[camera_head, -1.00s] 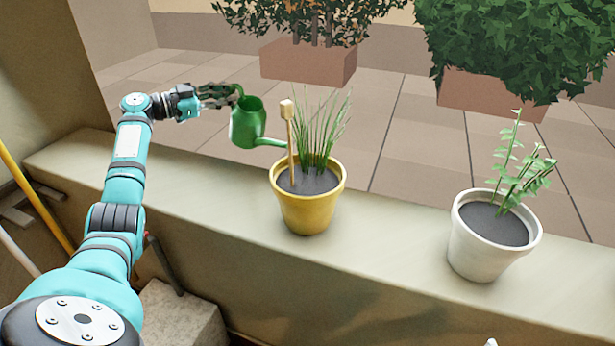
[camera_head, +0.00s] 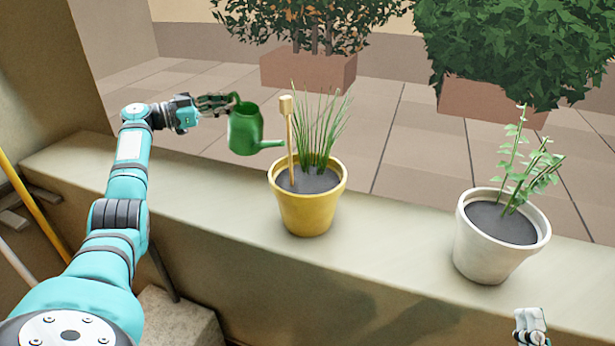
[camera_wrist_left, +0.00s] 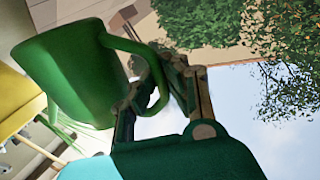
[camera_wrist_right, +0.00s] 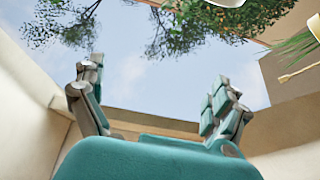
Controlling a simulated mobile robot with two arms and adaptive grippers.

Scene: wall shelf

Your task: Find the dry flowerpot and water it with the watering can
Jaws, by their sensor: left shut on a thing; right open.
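A green watering can (camera_head: 245,130) is held above the ledge by my left gripper (camera_head: 218,103). The gripper is shut on its handle, and the spout points right, close to the yellow pot's plant. The left wrist view also shows the can (camera_wrist_left: 70,75), near and large. A yellow flowerpot (camera_head: 307,213) with grassy leaves and a wooden stick (camera_head: 289,140) stands upright on the ledge. A white flowerpot (camera_head: 490,250) with a leafy stem stands further right. Soil in both pots looks dark grey. My right gripper (camera_wrist_right: 155,105) is open and empty; part of it shows low in the head view (camera_head: 532,325).
The ledge (camera_head: 400,225) is bare between the two pots. Large brick-coloured planters (camera_head: 310,70) with bushes stand on the tiled ground behind. A yellow pole (camera_head: 35,205) leans at the left, and a stone block (camera_head: 180,320) sits below the ledge.

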